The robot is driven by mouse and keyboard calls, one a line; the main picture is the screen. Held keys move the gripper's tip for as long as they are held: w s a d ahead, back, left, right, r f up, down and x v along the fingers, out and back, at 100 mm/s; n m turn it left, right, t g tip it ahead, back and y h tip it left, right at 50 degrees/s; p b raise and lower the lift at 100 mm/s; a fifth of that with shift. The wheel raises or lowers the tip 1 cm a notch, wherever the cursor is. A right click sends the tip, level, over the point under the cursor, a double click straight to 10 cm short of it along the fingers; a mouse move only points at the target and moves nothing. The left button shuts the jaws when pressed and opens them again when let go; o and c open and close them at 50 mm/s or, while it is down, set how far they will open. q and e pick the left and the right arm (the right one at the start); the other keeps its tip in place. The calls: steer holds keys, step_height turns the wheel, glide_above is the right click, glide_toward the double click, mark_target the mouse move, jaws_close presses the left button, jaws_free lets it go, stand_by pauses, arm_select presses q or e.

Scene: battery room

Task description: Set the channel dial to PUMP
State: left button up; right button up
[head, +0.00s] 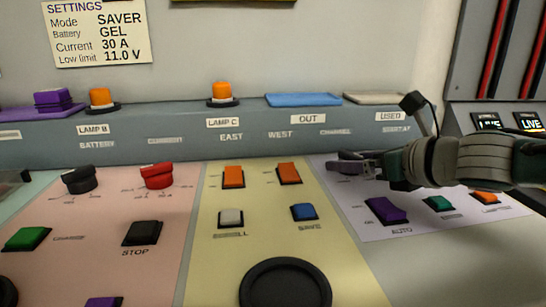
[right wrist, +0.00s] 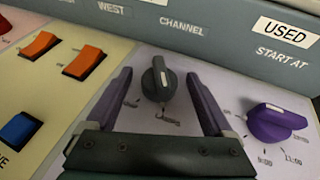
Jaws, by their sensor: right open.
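The channel dial (right wrist: 158,80) is a dark grey knob below the word CHANNEL in the right wrist view. My right gripper (right wrist: 158,74) is open, with one purple finger on each side of the dial and visible gaps between. In the head view my right gripper (head: 350,163) reaches in from the right over the white panel and largely covers the dial. My left gripper is not in view.
A purple dial (right wrist: 278,122) stands to the right, below START AT. Orange switches (right wrist: 84,62) and a blue button (right wrist: 20,130) are to the left. A purple AUTO switch (head: 385,210) and a green button (head: 438,203) lie in front of my right gripper. A raised ledge (head: 300,135) runs behind.

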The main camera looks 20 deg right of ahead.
steer(key=c, duration=1.4)
steer(key=shift+o, duration=0.2)
